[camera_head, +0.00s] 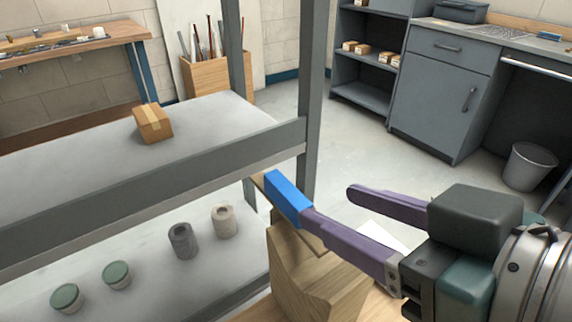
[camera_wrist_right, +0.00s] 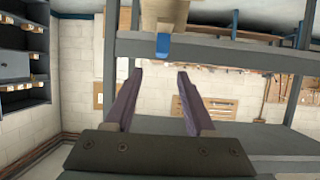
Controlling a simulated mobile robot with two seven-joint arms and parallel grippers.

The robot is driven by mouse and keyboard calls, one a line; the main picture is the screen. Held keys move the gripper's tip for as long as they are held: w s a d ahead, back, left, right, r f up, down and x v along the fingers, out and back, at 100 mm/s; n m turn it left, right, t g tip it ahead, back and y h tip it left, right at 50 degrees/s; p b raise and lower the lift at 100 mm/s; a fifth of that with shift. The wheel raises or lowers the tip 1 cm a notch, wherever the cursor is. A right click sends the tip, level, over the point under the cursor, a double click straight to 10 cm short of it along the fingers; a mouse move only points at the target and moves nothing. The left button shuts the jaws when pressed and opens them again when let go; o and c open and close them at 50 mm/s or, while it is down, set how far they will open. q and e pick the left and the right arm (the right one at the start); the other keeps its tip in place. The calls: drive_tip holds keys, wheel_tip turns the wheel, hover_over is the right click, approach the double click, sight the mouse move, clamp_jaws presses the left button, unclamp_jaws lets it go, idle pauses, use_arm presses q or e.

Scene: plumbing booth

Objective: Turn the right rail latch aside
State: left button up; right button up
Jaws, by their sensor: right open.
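A blue block-shaped piece (camera_head: 287,198), which looks like the rail latch, sits by a thin wooden strip next to the rack's right post. In the right wrist view the blue piece (camera_wrist_right: 163,46) shows under a wooden part, ahead of the fingertips. My right gripper (camera_head: 327,202) has two purple fingers spread apart with nothing between them. In the head view one fingertip overlaps the near end of the blue piece; I cannot tell if they touch. In the wrist view my right gripper (camera_wrist_right: 160,74) is open below the blue piece. My left gripper is out of view.
A wooden block (camera_head: 314,278) stands just below the right gripper. The grey rack (camera_head: 150,192) fills the left, with a small carton (camera_head: 152,123) on top and several pots and cylinders below. Open floor (camera_head: 350,130) lies behind; a grey cabinet (camera_head: 442,92) stands back right.

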sight(294, 195)
drive_tip(key=shift+w+a+f, duration=0.2)
drive_tip(key=shift+f, duration=0.55)
drive_tip(key=b+x, duration=0.1)
drive_tip(key=x, duration=0.3)
drive_tip(key=b+x, duration=0.1)
drive_tip(key=x, duration=0.4)
drive_tip(key=shift+w+a+r, duration=0.15)
drive_tip(key=shift+w+a, duration=0.05)
drive_tip(key=shift+a, duration=0.05)
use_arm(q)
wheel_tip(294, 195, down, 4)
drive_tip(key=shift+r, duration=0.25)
use_arm(e)
drive_tip(key=c, duration=0.5)
clamp_jaws()
